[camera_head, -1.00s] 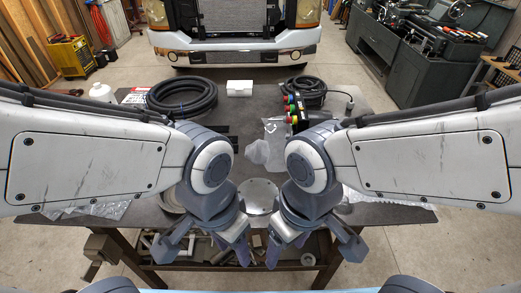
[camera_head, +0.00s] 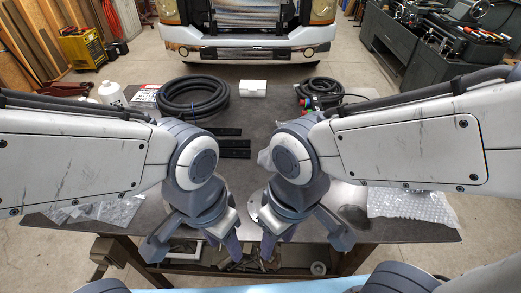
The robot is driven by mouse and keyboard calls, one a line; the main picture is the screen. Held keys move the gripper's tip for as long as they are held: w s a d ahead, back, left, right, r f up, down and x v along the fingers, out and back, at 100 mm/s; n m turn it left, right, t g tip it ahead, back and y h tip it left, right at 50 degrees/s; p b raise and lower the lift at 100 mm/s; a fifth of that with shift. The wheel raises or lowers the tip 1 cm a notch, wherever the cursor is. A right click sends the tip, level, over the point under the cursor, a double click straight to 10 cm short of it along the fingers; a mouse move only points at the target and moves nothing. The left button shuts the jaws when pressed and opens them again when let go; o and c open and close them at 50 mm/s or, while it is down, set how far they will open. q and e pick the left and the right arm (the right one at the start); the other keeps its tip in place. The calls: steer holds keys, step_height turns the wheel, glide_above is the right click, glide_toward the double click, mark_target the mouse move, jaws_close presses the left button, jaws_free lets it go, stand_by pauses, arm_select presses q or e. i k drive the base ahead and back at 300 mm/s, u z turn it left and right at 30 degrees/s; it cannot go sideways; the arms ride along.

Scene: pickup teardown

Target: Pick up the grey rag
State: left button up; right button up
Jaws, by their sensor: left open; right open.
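I cannot make out a grey rag clearly; my arms hide much of the worktable (camera_head: 262,112). My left gripper (camera_head: 192,241) is open and empty at the table's front edge, left of centre. My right gripper (camera_head: 305,239) is open and empty at the front edge, right of centre. A dark grey patch (camera_head: 353,214) lies on the tabletop just right of my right gripper; I cannot tell what it is.
A white bottle (camera_head: 112,94) stands back left. Bubble wrap (camera_head: 408,207) is at the right, clear plastic (camera_head: 105,212) at the left.

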mark_target(265, 161)
steer(key=z, duration=0.2)
steer(key=i, duration=0.5)
steer(key=z, duration=0.5)
